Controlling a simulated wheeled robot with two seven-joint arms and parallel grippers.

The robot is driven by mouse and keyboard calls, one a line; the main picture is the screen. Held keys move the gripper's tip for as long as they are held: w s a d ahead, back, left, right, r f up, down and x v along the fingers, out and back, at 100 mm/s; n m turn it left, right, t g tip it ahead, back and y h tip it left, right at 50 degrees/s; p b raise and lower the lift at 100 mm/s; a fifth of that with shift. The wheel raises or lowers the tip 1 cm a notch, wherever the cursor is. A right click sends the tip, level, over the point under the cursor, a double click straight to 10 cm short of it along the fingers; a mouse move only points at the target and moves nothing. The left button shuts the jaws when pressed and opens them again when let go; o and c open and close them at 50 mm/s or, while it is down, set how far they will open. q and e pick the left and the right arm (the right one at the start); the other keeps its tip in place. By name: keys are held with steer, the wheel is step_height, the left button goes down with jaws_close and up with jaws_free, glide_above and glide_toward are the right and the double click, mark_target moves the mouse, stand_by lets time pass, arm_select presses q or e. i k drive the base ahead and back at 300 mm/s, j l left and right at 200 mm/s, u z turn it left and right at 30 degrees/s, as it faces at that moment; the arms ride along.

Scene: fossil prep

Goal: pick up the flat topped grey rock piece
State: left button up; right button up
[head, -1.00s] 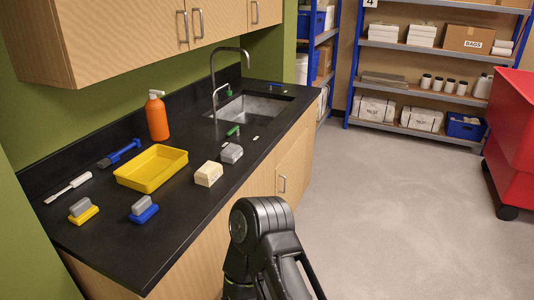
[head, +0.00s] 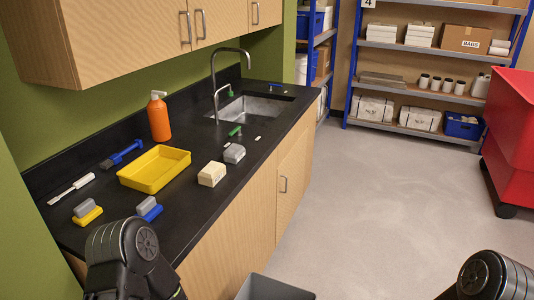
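Several grey pieces are on the black counter in the head view. One grey piece (head: 82,206) sits on a yellow block (head: 88,217) at the front left. A third grey block-like piece (head: 234,153) lies by the sink, behind a cream block (head: 211,174). I cannot tell for sure which has the flat top. My arm links show at the bottom left and bottom right; neither gripper's fingers are in view.
A yellow tray (head: 155,168) lies mid-counter, with an orange bottle (head: 158,117) behind it. A blue-handled brush (head: 121,153) and a white-handled tool (head: 72,188) lie left. A grey open bin (head: 272,289) shows at the bottom. A red cart (head: 512,140) stands right.

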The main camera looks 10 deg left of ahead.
mark_target(235, 152)
steer(key=i+j, duration=0.1)
steer(key=j, duration=0.4)
steer(key=i+j, duration=0.1)
steer(key=j, duration=0.45)
steer(key=i+j, duration=0.1)
steer(key=j, duration=0.4)
steer(key=k+l, duration=0.1)
steer(key=l, duration=0.3)
steer(key=k+l+u, duration=0.1)
steer(key=l, duration=0.25)
steer(key=k+l, duration=0.1)
steer(key=l, duration=0.25)
steer(key=k+l+u, duration=0.1)
steer(key=l, duration=0.3)
steer(key=k+l, duration=0.15)
steer(key=l, duration=0.2)
steer(key=i+l+u, duration=0.15)
steer(key=l, duration=0.5)
steer(key=i+l+u, duration=0.15)
steer(key=l, duration=0.5)
steer(key=l+u, duration=0.15)
steer(key=l, duration=0.5)
steer(key=i+l+u, duration=0.25)
steer(key=i+l, duration=0.55)
steer(key=i+l+u, duration=0.25)
steer(key=i+l, duration=0.55)
steer(key=l, duration=0.15)
